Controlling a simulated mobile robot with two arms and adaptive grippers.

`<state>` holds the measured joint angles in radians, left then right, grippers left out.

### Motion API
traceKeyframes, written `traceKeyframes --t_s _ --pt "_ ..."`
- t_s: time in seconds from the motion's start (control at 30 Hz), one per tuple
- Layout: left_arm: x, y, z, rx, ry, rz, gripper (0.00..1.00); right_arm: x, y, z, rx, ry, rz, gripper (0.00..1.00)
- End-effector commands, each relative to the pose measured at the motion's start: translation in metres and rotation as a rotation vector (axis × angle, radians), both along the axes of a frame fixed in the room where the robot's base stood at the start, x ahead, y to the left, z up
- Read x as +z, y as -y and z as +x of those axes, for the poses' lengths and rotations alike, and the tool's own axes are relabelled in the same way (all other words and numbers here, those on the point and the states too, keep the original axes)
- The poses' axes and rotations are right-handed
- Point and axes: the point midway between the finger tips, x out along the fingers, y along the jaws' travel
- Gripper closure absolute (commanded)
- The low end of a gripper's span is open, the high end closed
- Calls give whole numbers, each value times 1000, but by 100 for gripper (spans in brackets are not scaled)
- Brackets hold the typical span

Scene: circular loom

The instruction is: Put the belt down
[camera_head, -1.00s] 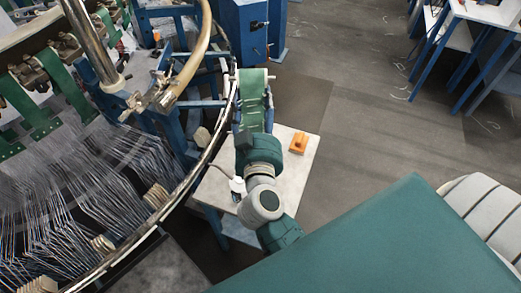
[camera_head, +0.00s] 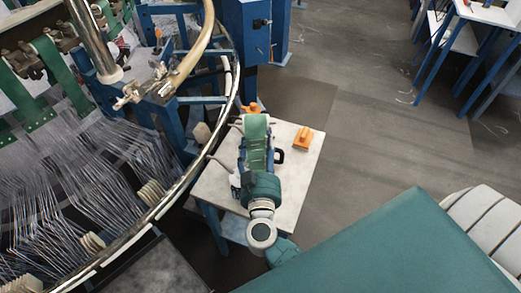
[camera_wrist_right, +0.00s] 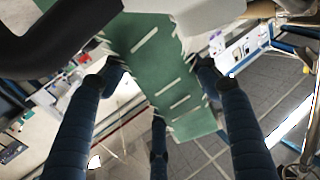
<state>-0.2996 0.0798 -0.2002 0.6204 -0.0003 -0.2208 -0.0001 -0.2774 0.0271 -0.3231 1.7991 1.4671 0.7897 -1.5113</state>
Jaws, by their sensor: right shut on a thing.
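The belt (camera_head: 256,128) is a green band with pale cross stripes. It is held in my right gripper (camera_head: 257,152), over the back part of a small pale-topped table (camera_head: 302,182). I cannot tell whether the belt touches the tabletop. In the right wrist view the belt (camera_wrist_right: 160,75) lies between the dark blue fingers of the right gripper (camera_wrist_right: 158,115), with a pale part at its upper right. My left gripper is not in view.
An orange item (camera_head: 303,139) sits at the table's back right, and another orange item (camera_head: 251,108) shows behind the belt. A dark handle-like thing (camera_head: 279,156) is right of the gripper. The loom's curved metal rim (camera_head: 184,180) runs along the table's left.

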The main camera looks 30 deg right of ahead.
Motion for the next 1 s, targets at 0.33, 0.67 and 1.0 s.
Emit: traceKeyframes --t_s 0.33,0.67,1.0 --pt "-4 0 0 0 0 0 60 -11 0 0 0 4 0 97" --pt "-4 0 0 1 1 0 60 -15 0 0 0 1 0 20" --pt "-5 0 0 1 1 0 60 -13 -3 -5 1 0 1 20"
